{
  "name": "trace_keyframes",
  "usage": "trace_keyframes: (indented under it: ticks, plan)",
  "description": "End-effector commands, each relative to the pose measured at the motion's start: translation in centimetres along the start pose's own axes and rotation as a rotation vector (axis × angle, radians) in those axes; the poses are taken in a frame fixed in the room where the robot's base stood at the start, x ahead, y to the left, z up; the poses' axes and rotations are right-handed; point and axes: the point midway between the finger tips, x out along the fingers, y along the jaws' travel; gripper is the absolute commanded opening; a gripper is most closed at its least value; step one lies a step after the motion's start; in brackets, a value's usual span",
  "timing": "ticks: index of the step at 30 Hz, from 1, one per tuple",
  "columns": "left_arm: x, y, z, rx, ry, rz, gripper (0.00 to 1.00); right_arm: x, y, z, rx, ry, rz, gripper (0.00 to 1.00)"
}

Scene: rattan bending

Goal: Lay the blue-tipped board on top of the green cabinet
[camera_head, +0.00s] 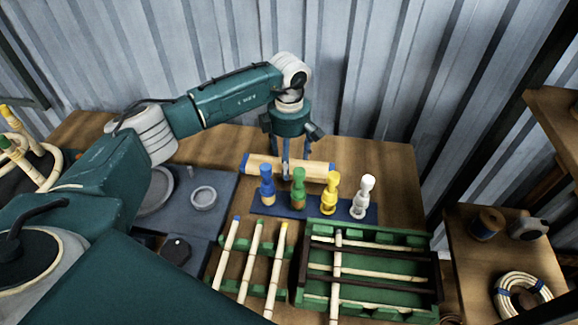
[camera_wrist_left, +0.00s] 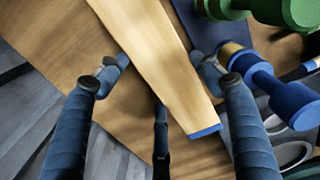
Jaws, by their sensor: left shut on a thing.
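The blue-tipped board (camera_head: 315,170) is a pale wooden plank with blue ends, behind the row of coloured pegs. My left gripper (camera_head: 287,163) points down over its middle and is shut on it. In the left wrist view the board (camera_wrist_left: 150,50) runs between the two fingers (camera_wrist_left: 163,72), its blue end at the lower right. I cannot tell whether the board touches the table. The green cabinet (camera_head: 365,294) is at the front right, an open green frame with dark bars and pale sticks across it. My right gripper is not in view.
Blue, green, yellow and white pegs (camera_head: 298,188) stand on a blue strip between board and cabinet. Pale rods (camera_head: 252,258) lie on a green rack left of the cabinet. A grey mat (camera_head: 215,180) carries round dishes. A side shelf (camera_head: 462,265) holds a rope coil.

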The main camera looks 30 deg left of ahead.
Motion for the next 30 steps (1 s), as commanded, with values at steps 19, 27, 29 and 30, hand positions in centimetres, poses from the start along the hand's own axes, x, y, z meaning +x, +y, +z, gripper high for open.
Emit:
trace_keyframes:
  ticks: [19, 27, 29, 30]
  plan:
    - [4.5, 0.0, 0.0, 0.001, 0.001, 0.000, 0.33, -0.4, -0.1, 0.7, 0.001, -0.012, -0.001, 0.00]
    - [4.3, -0.1, 0.0, 0.001, 0.001, -0.001, 0.84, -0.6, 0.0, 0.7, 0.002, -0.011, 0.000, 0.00]
    - [4.3, -0.1, 0.0, 0.000, 0.001, -0.001, 0.84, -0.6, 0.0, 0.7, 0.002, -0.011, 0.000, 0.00]
    - [4.2, -0.1, 0.0, 0.000, 0.001, -0.001, 0.84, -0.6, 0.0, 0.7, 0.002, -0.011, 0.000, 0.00]
